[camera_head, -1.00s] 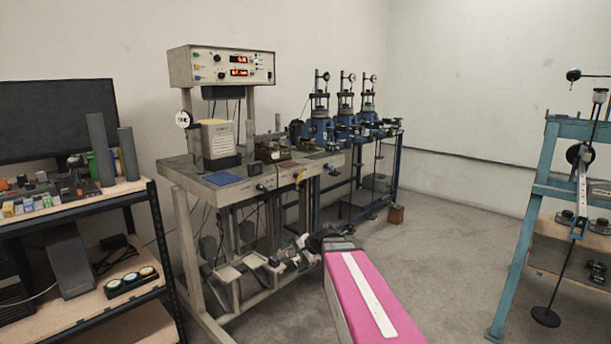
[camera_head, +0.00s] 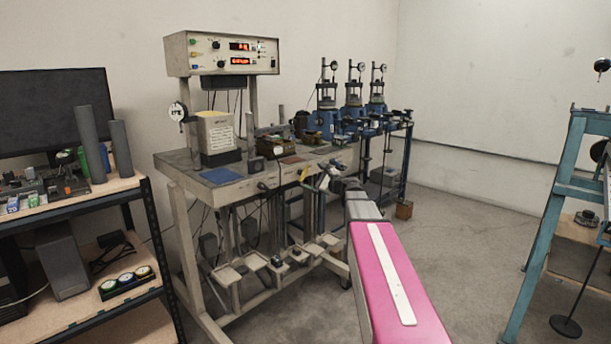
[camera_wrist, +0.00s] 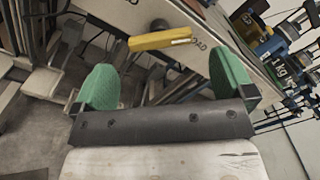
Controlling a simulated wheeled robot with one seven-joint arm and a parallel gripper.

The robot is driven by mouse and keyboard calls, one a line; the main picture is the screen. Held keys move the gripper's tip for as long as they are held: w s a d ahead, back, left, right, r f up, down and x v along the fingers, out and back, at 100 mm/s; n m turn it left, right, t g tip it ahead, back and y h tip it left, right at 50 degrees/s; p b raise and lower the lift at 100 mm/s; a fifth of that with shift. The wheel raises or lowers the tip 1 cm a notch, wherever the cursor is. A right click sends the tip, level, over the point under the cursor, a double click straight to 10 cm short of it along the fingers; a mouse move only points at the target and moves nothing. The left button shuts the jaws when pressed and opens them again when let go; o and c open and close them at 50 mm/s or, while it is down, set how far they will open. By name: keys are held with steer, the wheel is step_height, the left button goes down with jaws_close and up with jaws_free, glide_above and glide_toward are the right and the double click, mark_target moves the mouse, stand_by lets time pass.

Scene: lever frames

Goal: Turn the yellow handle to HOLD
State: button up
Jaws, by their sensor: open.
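The yellow handle (camera_wrist: 160,38) is on the front face of the bench, ahead of my fingers in the wrist view. It lies nearly level, tilted slightly up to the right, with a dark round knob (camera_wrist: 159,24) behind its middle. Dark lettering (camera_wrist: 199,44) that looks like part of HOLD shows at its right end, partly covered. In the head view the handle (camera_head: 304,174) is small, below the bench's front edge. My gripper (camera_wrist: 166,80) has its green fingers wide apart, empty, with the handle beyond the tips and not touching. In the head view my gripper (camera_head: 326,181) is just right of the handle.
The grey bench (camera_head: 178,160) carries a control box (camera_head: 222,66) and a blue mat (camera_head: 221,176). Blue machines (camera_head: 323,122) stand behind at right. Metal trays (camera_head: 229,275) sit low under the bench.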

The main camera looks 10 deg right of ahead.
mark_target(306, 174)
steer(key=x, duration=0.6)
steer(key=c, duration=0.8)
